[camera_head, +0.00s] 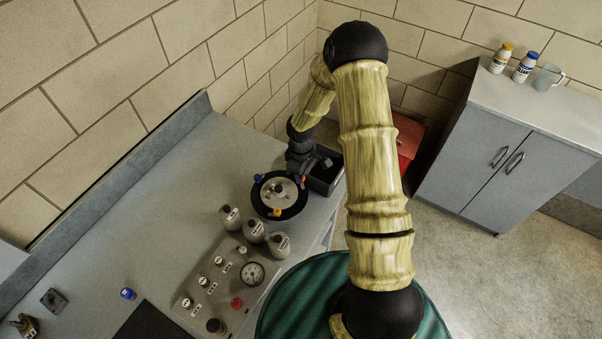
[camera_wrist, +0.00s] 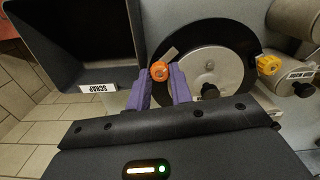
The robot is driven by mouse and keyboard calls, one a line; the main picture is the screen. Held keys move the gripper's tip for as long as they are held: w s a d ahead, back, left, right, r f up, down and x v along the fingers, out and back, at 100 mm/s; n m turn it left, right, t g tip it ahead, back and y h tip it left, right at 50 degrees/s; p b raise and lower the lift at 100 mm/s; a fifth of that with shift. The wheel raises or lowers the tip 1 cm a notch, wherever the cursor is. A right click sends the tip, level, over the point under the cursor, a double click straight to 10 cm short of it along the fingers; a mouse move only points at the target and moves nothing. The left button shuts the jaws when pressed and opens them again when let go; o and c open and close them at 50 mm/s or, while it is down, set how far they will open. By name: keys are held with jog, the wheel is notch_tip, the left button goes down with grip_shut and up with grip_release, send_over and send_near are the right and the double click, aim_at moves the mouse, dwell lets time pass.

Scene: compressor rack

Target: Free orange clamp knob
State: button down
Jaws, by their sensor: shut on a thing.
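The orange clamp knob (camera_wrist: 160,71) sits at the rim of a round black-edged disc with a metal centre (camera_wrist: 226,73) in the wrist view. My gripper (camera_wrist: 160,78) has its two purple fingers on either side of the knob, shut on it. A small silvery tab shows just beyond the knob, over the disc's edge. In the head view my gripper (camera_head: 308,172) is at the right rim of the round disc (camera_head: 262,203), and only a bit of orange shows there. A yellow knob (camera_wrist: 268,65) and a blue knob (camera_head: 258,178) sit elsewhere on the rim.
A dark bin labelled SCRAP (camera_wrist: 98,88) stands beside the disc. Several grey canisters (camera_head: 254,232) and a gauge panel (camera_head: 222,285) are close in front. A loose blue item (camera_head: 128,294) lies on the counter (camera_head: 150,200). The counter's left part is mostly clear.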

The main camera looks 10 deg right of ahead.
jog(key=shift+n, duration=1.7)
jog(key=shift+r, duration=0.1)
jog(key=c, duration=1.3)
grip_release()
jog(key=shift+o, duration=0.2)
notch_tip(320, 180, up, 17)
jog(key=b, duration=0.2)
jog(key=shift+r+b, duration=0.15)
jog(key=shift+b, duration=0.25)
jog(key=shift+w+d, duration=0.1)
